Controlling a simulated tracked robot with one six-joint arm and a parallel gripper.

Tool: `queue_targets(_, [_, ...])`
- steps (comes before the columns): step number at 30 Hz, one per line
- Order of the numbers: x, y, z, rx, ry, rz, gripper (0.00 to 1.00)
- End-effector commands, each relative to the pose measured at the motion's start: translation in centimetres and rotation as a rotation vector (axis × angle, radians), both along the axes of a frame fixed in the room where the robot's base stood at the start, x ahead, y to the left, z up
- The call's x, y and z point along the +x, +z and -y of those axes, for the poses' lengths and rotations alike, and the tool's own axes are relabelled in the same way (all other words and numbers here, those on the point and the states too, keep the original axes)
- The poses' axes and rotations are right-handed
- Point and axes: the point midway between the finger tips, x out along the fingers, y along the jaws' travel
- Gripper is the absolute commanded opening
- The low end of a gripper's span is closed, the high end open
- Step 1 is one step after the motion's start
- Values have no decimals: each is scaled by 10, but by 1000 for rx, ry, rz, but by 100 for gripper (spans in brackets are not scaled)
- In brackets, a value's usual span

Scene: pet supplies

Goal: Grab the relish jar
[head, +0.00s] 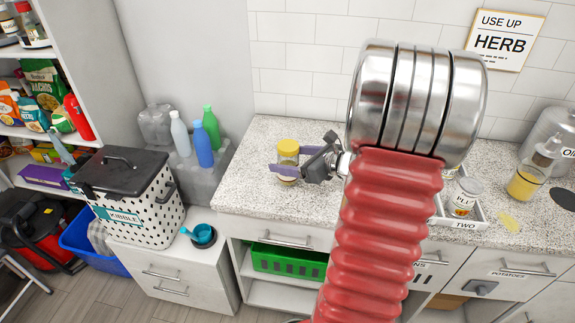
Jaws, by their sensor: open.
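A jar with a yellow lid (288,148) stands upright on the speckled counter (255,190), near its left end. No label can be read on it, so I cannot tell for sure that it is the relish jar. My gripper (280,164), with purple fingers, is open at the jar. The fingers reach in from the right, one passing across the front of the jar low on its body. The other finger is partly hidden, and I cannot tell whether either touches the glass.
My red arm covers the middle of the counter. To the right are a tray (470,222) with a lidded jar (463,196) and a pump bottle (528,177). Several coloured bottles (202,145) stand left of the counter, beyond a dotted kibble bin (138,205).

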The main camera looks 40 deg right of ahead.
Motion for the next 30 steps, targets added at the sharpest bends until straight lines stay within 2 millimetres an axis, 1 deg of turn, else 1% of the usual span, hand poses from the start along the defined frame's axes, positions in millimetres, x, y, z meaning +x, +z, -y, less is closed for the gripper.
queue_targets(3, [5, -1, -1, 0, 0, 0, 74])
queue_targets(18, [4, -2, -1, 0, 0, 0, 74])
queue_targets(30, [4, -2, -1, 0, 0, 0, 46])
